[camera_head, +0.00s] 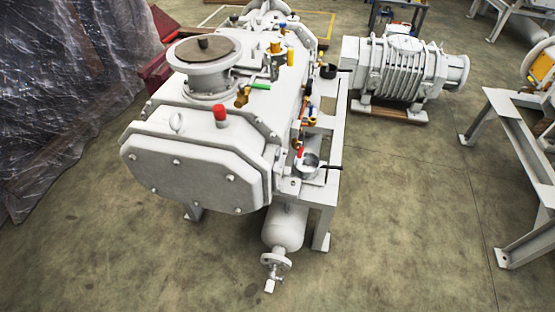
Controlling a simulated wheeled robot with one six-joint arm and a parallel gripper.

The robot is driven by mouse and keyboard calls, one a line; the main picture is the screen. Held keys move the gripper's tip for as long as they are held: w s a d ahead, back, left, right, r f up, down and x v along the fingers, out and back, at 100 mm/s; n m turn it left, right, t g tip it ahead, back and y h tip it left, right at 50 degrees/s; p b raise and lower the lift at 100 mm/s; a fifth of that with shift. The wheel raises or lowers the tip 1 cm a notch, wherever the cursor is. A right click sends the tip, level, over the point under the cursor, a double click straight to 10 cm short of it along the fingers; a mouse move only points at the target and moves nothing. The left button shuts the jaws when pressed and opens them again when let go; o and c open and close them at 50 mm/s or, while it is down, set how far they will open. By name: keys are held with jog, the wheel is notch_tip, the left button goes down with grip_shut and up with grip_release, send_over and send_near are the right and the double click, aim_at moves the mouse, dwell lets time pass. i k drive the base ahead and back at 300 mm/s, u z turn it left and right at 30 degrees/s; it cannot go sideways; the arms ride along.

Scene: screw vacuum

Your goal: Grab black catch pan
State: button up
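A small black pan (328,71) with a short dark handle pointing right sits at the far right side of the large white screw vacuum machine (195,187), on or against its frame. A second, silver pan (308,162) with a black handle sits nearer, at the machine's front right corner, beside a red-handled valve (300,152). My gripper is not in view.
A white ribbed blower (395,72) stands on the floor behind right. A white metal frame (515,165) stands at the right edge. Plastic-wrapped goods (70,80) fill the left. A vessel with a valve (284,230) juts out low in front. Open floor (410,220) lies right of the machine.

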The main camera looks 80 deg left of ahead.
aim_at(332, 74)
jog(key=u, duration=0.7)
jog(key=i, duration=3.15)
jog(key=u, duration=2.45)
